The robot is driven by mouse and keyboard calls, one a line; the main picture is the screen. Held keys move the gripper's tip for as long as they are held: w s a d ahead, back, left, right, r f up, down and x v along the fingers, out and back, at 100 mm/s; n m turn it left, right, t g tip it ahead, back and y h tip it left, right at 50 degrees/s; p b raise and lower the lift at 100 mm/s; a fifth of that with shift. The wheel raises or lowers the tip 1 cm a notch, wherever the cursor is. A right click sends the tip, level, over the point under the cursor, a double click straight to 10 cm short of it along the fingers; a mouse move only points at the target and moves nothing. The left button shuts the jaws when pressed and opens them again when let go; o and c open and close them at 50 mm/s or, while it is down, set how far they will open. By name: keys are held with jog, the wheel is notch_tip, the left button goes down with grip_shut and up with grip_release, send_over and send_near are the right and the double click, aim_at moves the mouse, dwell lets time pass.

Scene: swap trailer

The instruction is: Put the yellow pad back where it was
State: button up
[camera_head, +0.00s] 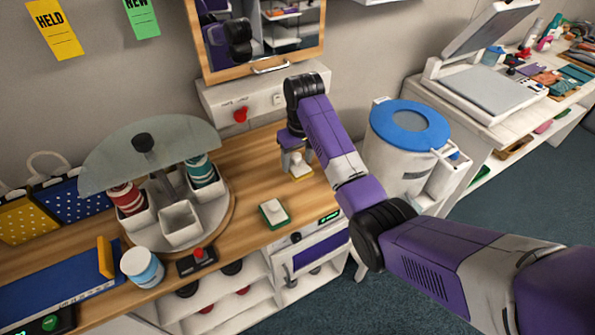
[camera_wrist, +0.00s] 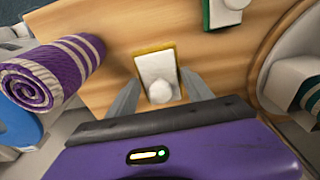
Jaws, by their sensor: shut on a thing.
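The yellow pad (camera_head: 300,174) is a small yellow-edged base with a white block and a round white knob on top. My gripper (camera_head: 297,152) is over it near the back of the wooden counter, fingers pointing down. In the wrist view the yellow pad (camera_wrist: 155,64) sits between the two grey fingers (camera_wrist: 162,98), which are shut on its knobbed end. Whether it touches the counter is hard to tell. A similar green pad (camera_head: 275,213) lies nearer the counter's front edge; it also shows in the wrist view (camera_wrist: 226,14).
A round carousel (camera_head: 180,222) with white bins and a glass top stands left. A white canister with blue lid (camera_head: 410,122) stands right. A purple striped roll (camera_wrist: 62,68) lies beside my gripper in the wrist view. A white cup (camera_head: 142,268) stands front left.

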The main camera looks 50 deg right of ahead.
aim_at(298, 165)
jog(key=shift+f, duration=2.6)
jog(key=o, duration=1.2)
jog(key=shift+f, duration=0.1)
jog(key=shift+r, duration=0.2)
jog(key=r, duration=0.4)
jog(key=s+r, duration=0.1)
jog(key=r, duration=0.6)
jog(key=shift+s+a+r, duration=0.15)
jog(key=shift+s+r, duration=0.05)
jog(key=shift+r, duration=0.2)
